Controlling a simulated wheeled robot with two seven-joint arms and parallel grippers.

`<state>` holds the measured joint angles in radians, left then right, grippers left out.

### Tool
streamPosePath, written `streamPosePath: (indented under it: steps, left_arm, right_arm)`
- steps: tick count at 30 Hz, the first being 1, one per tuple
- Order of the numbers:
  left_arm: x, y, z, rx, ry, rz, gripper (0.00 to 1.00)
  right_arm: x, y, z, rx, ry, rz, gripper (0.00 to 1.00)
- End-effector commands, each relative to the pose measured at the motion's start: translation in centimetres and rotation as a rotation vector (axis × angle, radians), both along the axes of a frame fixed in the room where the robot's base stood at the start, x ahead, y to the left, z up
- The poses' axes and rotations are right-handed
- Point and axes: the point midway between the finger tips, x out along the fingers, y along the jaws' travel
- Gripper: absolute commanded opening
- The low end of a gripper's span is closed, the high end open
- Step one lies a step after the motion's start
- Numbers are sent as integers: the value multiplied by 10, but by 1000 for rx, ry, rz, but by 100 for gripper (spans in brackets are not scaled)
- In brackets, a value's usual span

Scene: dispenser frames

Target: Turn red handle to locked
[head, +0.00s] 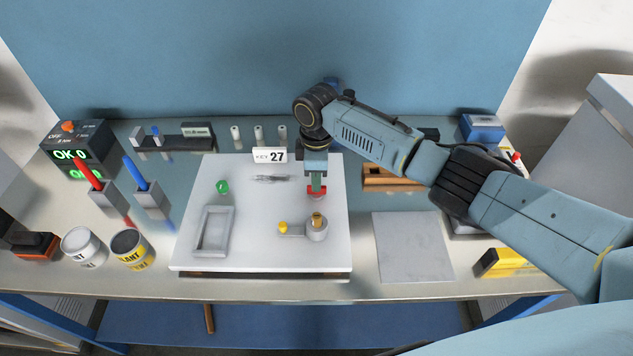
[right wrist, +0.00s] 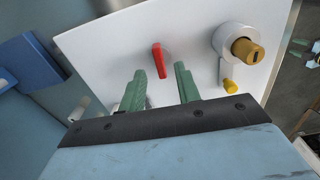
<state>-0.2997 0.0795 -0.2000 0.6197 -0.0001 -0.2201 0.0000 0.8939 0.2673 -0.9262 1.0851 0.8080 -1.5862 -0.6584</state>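The red handle (head: 317,194) sits on the white panel (head: 260,255), below my right gripper (head: 316,186). In the right wrist view the red handle (right wrist: 158,60) is a small lever on a grey round base against the white panel. The green fingers of my right gripper (right wrist: 160,69) are spread on both sides of it, with a visible gap to each. The lever lies roughly along the finger direction. The gripper is open and holds nothing. I see no lock marking by the handle. My left gripper is not in view.
The panel also has a brass-coloured knob with a yellow lever (head: 317,230), a green button (head: 222,186), a grey frame (head: 213,230) and a "KEY 27" sign (head: 269,155). Cans (head: 133,250) stand left, a wooden block (head: 383,178) and grey plate (head: 413,247) right.

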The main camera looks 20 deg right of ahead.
Motion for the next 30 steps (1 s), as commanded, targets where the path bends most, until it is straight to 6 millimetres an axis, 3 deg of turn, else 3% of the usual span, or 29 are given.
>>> streamPosePath:
  steps: [6, 12, 18, 30]
  left_arm:
    - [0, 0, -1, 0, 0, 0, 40]
    - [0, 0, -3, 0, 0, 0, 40]
    - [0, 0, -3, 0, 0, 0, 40]
    - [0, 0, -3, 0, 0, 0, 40]
  right_arm:
    - [1, 0, 52, 2, -5, 0, 33]
    - [1, 0, 84, 1, -3, 0, 33]
    - [0, 0, 97, 1, 0, 0, 33]
    - [0, 0, 98, 1, 0, 0, 33]
